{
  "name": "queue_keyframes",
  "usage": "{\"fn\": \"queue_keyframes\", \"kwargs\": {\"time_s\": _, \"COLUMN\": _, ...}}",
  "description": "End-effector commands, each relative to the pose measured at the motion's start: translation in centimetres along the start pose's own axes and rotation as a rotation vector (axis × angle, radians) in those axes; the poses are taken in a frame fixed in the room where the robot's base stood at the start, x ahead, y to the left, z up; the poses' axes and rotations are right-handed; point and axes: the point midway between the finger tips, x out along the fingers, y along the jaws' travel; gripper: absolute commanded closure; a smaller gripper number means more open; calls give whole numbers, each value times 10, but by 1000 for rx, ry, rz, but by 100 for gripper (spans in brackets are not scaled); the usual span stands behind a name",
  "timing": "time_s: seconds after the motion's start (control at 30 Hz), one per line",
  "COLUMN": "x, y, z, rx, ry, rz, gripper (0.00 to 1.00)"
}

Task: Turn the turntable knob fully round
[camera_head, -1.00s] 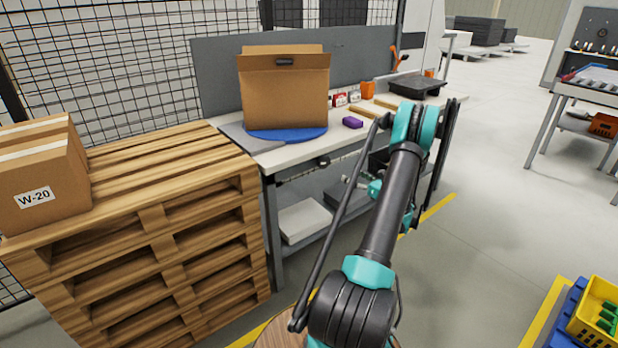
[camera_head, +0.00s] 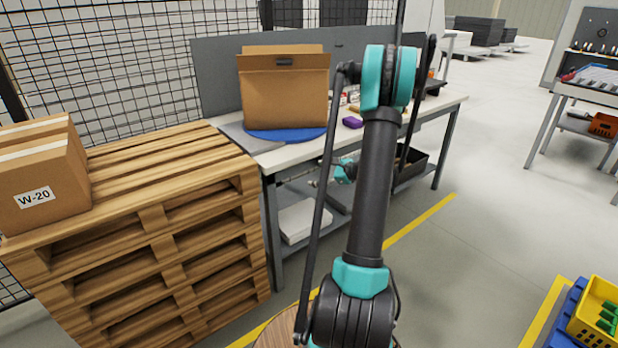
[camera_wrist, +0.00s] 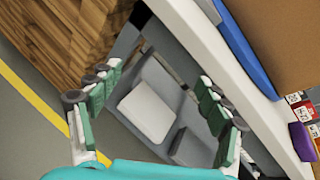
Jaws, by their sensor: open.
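The blue turntable (camera_head: 292,134) lies on the workbench, and its edge also shows in the wrist view (camera_wrist: 245,50). An upright brown cardboard box (camera_head: 285,90) stands on it. I cannot make out the turntable knob clearly in either current view. My gripper (camera_wrist: 158,95) is open and empty, its two green-padded fingers wide apart. In the head view it is small and partly hidden behind my arm, in front of the bench and below the top's front edge. In the wrist view the turntable is to the right of the fingers.
The workbench top (camera_head: 285,158) has a purple block (camera_head: 352,122) on it. A white box (camera_head: 302,221) lies on the lower shelf. A wooden pallet stack (camera_head: 160,200) stands left of the bench with a carton (camera_head: 40,175) on top.

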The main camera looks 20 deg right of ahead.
Motion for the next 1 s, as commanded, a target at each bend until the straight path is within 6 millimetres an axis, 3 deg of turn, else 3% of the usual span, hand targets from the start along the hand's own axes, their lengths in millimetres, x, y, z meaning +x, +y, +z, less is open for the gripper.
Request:
{"fn": "queue_keyframes", "kwargs": {"time_s": 0.23, "x": 1, "y": 29, "z": 26, "rx": -155, "ry": 60, "rz": 67, "gripper": 22}}
{"fn": "queue_keyframes", "kwargs": {"time_s": 0.5, "x": 0, "y": 43, "z": 36, "rx": -235, "ry": 89, "rz": 101, "gripper": 22}}
{"fn": "queue_keyframes", "kwargs": {"time_s": 0.87, "x": 0, "y": 42, "z": 35, "rx": -237, "ry": 91, "rz": 101, "gripper": 22}}
{"fn": "queue_keyframes", "kwargs": {"time_s": 1.0, "x": -10, "y": 21, "z": 15, "rx": -173, "ry": 81, "rz": 50, "gripper": 22}}
